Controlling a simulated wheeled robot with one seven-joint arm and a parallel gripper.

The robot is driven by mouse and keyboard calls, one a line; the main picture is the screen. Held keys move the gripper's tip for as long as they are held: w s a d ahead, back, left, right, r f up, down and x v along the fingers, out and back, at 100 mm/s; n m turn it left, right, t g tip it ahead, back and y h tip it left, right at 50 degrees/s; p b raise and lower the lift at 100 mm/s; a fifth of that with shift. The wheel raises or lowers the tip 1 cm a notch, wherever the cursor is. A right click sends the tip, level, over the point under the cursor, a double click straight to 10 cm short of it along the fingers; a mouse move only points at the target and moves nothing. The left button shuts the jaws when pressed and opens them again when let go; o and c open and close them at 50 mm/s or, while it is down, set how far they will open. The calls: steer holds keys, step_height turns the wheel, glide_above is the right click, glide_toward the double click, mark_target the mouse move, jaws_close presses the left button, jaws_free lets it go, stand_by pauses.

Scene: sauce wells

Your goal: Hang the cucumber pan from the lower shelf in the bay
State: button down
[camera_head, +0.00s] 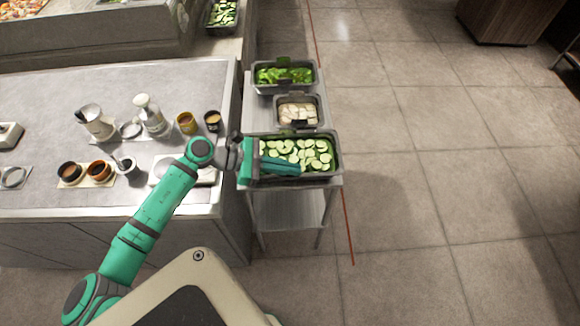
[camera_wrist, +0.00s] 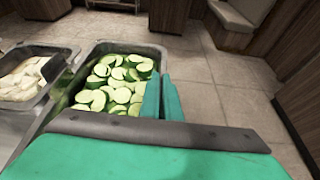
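The cucumber pan (camera_head: 336,160) is a dark metal pan of sliced cucumber at the near end of a small metal cart. It also shows in the wrist view (camera_wrist: 75,86). My gripper (camera_head: 300,169) reaches in from the left over the pan's near side. In the wrist view its two teal fingers (camera_wrist: 162,97) are close together at the pan's right rim and hide part of it. I cannot tell whether they grip the rim. The cart has a lower shelf (camera_head: 290,208), bare where visible. I cannot identify the bay for certain.
A pan of pale slices (camera_head: 299,110) and a pan of green pieces (camera_head: 284,73) stand behind on the cart. The counter (camera_head: 60,120) at left holds cups and bottles. Another cucumber pan (camera_head: 222,14) sits at the back. The floor right of the cart is clear.

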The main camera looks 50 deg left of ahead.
steer(key=shift+f, duration=0.5)
stand_by(0.6)
steer(key=c, duration=1.9)
jaws_free()
steer(key=shift+s, duration=0.1)
steer(key=v, duration=1)
steer(key=shift+s+a+r, duration=0.2)
steer(key=shift+a+r, duration=0.1)
